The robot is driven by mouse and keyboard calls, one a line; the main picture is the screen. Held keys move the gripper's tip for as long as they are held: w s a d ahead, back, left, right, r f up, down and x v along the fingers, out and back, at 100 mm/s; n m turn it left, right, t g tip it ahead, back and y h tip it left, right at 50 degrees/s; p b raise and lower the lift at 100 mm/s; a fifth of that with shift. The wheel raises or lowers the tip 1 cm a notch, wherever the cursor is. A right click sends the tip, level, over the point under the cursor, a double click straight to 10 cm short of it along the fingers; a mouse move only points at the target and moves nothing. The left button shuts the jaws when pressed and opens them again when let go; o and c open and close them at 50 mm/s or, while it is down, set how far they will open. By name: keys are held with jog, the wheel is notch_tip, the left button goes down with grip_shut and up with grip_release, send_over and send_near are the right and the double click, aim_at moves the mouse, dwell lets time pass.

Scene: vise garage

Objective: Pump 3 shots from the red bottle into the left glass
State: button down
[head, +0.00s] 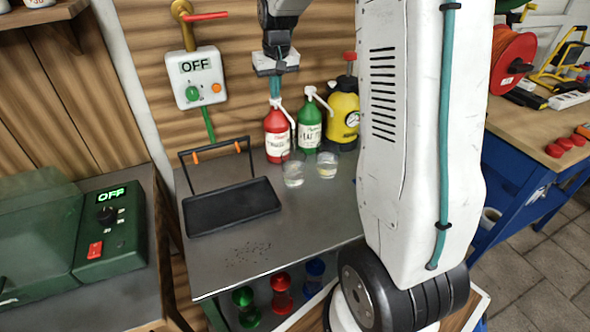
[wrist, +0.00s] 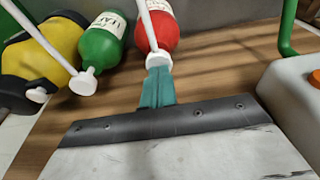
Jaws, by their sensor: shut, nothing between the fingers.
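The red bottle (head: 277,140) has a white pump head and stands on the metal table. It also shows in the wrist view (wrist: 153,36). The left glass (head: 293,177) is clear and stands in front of it; its contents are too small to tell. My gripper (head: 275,88) is shut and empty, pointing down directly above the red bottle's pump. In the wrist view its teal fingers (wrist: 157,85) line up with the white pump head (wrist: 159,60). I cannot tell whether they touch it.
A green pump bottle (head: 309,128) and a yellow sprayer (head: 343,118) stand right of the red bottle. A second glass (head: 327,164) stands right of the left one, with yellowish contents low down. A black tray (head: 232,207) lies to the left. A control box (head: 197,78) hangs on the wall.

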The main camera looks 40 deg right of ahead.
jog(key=shift+f, duration=0.25)
jog(key=shift+w+v, duration=0.15)
jog(key=shift+v, duration=0.55)
jog(key=shift+w+v, duration=0.15)
jog(key=shift+v, duration=0.5)
jog(key=shift+r, duration=0.1)
jog(key=shift+w+v, duration=0.2)
jog(key=shift+v, duration=0.75)
jog(key=shift+w+v, duration=0.2)
jog(key=shift+v, duration=0.8)
jog(key=shift+w+v, duration=0.2)
jog(key=shift+v, duration=0.75)
jog(key=shift+d+r, duration=0.15)
jog(key=shift+d, duration=0.05)
